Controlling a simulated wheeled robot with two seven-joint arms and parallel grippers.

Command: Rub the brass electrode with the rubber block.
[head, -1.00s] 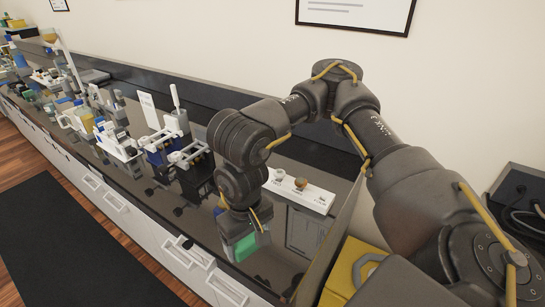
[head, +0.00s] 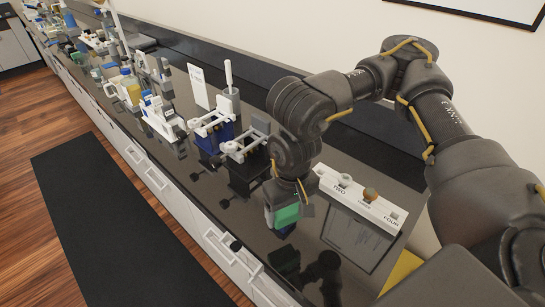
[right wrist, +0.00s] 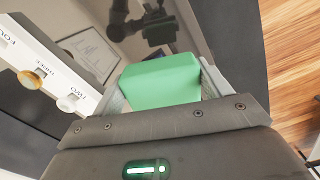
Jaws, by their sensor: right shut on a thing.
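A green block (head: 287,215), which I take to be the rubber block, is held in my right gripper (head: 288,203) above the dark counter. In the right wrist view the green block (right wrist: 162,80) sits between the two fingers, which are shut on it. A brass-coloured rounded knob (head: 370,194), apparently the brass electrode, stands on the white rack (head: 345,204) to the right of the gripper. The knob (right wrist: 31,79) also shows at the left of the right wrist view, apart from the block. My left gripper is not in view.
A pale knob (head: 345,180) stands at slot TWO of the rack; slot FOUR looks empty. A framed sheet (head: 352,238) shows on the glossy counter in front of the rack. Clamp-like stands (head: 245,150) are close on the gripper's left. The counter's front edge is near.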

